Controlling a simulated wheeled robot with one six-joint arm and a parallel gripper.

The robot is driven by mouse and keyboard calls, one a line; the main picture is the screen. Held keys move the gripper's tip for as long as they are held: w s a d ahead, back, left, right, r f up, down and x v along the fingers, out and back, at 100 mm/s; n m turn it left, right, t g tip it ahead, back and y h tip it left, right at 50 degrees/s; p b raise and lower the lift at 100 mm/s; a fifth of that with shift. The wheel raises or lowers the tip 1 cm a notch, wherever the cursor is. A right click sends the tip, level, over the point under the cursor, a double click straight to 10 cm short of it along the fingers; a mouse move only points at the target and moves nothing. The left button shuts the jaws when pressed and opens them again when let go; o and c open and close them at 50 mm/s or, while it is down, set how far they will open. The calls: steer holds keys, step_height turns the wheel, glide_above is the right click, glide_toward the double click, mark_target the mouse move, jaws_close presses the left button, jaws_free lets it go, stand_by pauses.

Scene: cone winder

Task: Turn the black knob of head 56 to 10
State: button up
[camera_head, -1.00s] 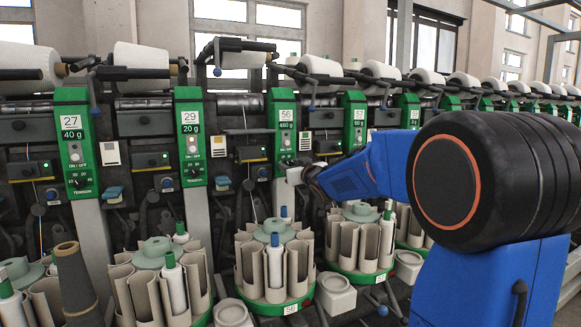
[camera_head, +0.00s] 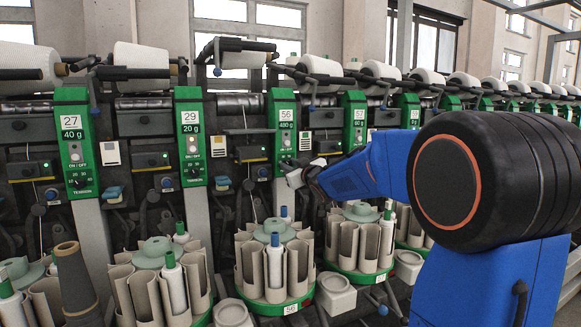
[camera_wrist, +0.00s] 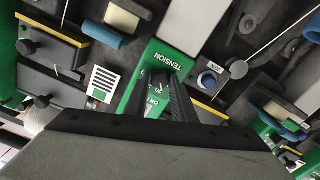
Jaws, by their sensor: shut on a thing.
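The green panel of head 56 (camera_head: 281,118) stands in the middle of the head view, with its number plate at the top. My gripper (camera_head: 288,168) is at the lower end of this panel, at the tension knob's place. In the wrist view my gripper's dark fingers (camera_wrist: 168,88) reach onto the green panel (camera_wrist: 158,52), just below the upside-down word TENSION. The fingers are shut on the black knob, which is mostly hidden between them. Part of the printed scale shows beside the fingers. The knob's pointer and setting cannot be read.
Panels of head 29 (camera_head: 192,135) and head 57 (camera_head: 354,122) stand on either side. A carousel with upright tubes (camera_head: 250,265) stands below head 56. In the wrist view a blue round knob (camera_wrist: 207,80) is right of my fingers.

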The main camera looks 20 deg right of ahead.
steer(key=n, duration=0.3)
steer(key=shift+n, duration=2.1)
steer(key=o, duration=1.1)
steer(key=shift+c, duration=0.2)
steer(key=shift+s, duration=0.15)
steer(key=s, duration=1.7)
